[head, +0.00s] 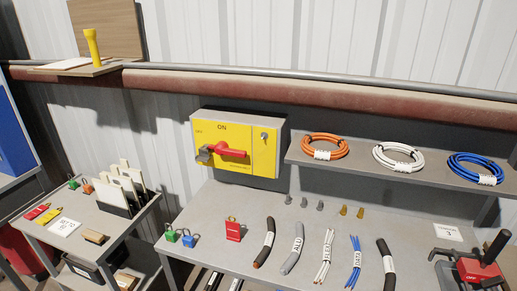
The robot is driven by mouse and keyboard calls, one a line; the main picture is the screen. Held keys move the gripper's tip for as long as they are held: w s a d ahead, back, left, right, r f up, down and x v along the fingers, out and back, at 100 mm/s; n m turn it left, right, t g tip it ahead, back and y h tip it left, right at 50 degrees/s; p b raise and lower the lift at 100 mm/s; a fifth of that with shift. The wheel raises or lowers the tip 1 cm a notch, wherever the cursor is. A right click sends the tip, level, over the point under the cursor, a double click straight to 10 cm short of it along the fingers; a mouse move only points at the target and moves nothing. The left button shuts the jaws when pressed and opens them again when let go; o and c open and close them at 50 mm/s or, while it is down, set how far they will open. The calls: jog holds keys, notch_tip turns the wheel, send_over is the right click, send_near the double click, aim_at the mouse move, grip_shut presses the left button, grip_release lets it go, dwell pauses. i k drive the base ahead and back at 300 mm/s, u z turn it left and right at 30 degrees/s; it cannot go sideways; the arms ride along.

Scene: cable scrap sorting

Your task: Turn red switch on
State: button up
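The red switch handle (228,152) is on the front of a yellow and grey switch box (262,150) on the wall at the back of the bench. The handle lies nearly level across the yellow plate. "ON" is printed at the top of the plate and "OFF" at its upper left. A dark grey blocky part (204,154) sits at the handle's left end; I cannot tell what it is. A small keyhole-like fitting (264,136) is on the plate's right side. My gripper cannot be made out in the head view.
The grey bench (330,215) below holds several cable pieces, a red padlock (233,230) and green and blue padlocks. A shelf at right carries orange, white and blue cable coils (475,168). A red tool (478,269) with a black handle stands at lower right.

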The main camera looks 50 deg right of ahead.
aim_at(221, 148)
jog(key=u, duration=0.4)
jog(key=k, duration=0.15)
jog(key=z, duration=1.6)
jog(key=k, duration=0.95)
jog(key=u, duration=0.15)
jog(key=i, duration=0.9)
